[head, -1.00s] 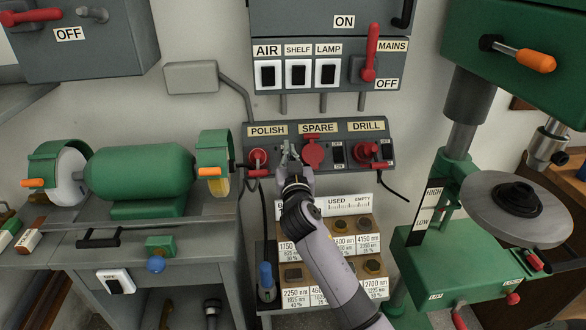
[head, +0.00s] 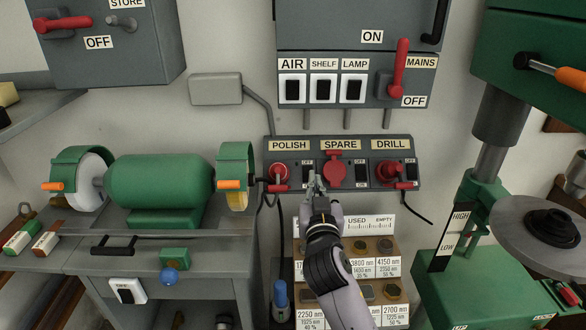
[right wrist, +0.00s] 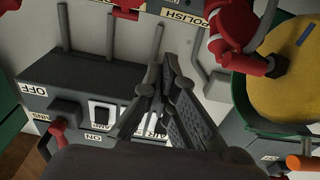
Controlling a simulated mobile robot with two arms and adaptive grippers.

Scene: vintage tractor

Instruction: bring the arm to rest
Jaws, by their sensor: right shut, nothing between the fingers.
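My right gripper (head: 316,183) is in front of the lower part of the socket strip (head: 262,150), between the POLISH and SPARE sockets. It is shut and empty, and its arm reaches up from the bottom of the head view. The right wrist view shows its dark fingers (right wrist: 165,75) close together, with the wall panels behind in an upside-down picture. I cannot tell whether the fingertips touch the strip. My left gripper is not in view.
The POLISH plug (head: 277,175), SPARE cover (head: 334,168) and DRILL plug (head: 389,171) are close by. Below is a rack of labelled blocks (head: 384,246). The green grinder (head: 160,190) stands left, the drill press (head: 470,240) right. The mains panel (head: 350,20) is above.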

